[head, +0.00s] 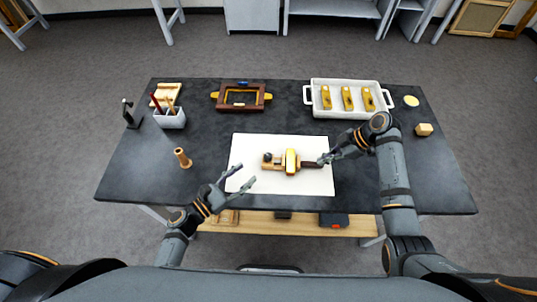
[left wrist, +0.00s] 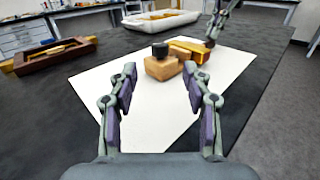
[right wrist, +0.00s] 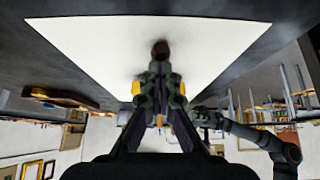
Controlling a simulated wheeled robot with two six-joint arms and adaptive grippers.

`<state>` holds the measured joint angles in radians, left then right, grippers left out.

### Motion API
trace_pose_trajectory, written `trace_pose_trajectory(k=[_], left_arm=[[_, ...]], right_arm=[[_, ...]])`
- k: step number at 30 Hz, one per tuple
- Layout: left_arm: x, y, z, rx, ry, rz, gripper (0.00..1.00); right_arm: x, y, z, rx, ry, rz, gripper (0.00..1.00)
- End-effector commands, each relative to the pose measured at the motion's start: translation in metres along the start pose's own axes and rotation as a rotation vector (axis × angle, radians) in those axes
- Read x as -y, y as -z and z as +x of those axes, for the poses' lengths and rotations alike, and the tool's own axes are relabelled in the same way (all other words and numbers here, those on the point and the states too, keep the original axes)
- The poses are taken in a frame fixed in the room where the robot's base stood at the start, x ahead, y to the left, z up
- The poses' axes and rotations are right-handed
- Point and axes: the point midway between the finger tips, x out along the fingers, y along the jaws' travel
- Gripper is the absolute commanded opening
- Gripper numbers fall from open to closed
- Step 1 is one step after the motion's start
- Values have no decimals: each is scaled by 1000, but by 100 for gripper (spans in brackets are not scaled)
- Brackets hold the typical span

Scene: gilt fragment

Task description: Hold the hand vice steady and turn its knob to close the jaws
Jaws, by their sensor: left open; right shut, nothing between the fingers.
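The hand vice (head: 290,158) lies on the white sheet, with a gold body, a wooden block at its left and a dark handle (head: 311,165) at its right. In the left wrist view a black knob (left wrist: 160,50) stands on the wooden block (left wrist: 163,69). My right gripper (head: 322,160) is shut with nothing held, by the handle's right end. In the right wrist view its fingers (right wrist: 159,72) hide most of the vice; whether they touch it I cannot tell.
The white sheet (head: 250,145) lies on the dark table. Behind are a white tray (head: 317,110) with several yellow pieces and a brown frame (head: 220,103). A wooden peg (head: 183,158) stands left, a pen cup (head: 171,119) beyond it.

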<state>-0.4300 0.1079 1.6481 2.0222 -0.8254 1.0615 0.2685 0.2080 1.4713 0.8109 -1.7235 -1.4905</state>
Motion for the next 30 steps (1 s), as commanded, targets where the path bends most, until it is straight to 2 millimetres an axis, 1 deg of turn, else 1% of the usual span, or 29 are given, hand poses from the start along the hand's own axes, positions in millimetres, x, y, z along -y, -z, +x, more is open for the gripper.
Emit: trace_pose_trajectory(k=[9, 12, 15, 19, 27, 30], left_arm=[[0, -1, 70, 5, 1, -3, 49], [0, -1, 89, 4, 2, -1, 49], [0, 0, 103, 2, 1, -1, 49], [0, 0, 112, 1, 2, -1, 49], [0, 0, 113, 0, 2, -1, 49], [1, 0, 113, 0, 2, -1, 36]], right_arm=[[1, -2, 2, 1, 3, 3, 0], [1, -2, 2, 1, 3, 3, 0], [1, -2, 2, 1, 3, 3, 0], [1, -2, 2, 2, 3, 3, 0], [1, -2, 2, 2, 3, 3, 0], [1, -2, 2, 2, 3, 3, 0]])
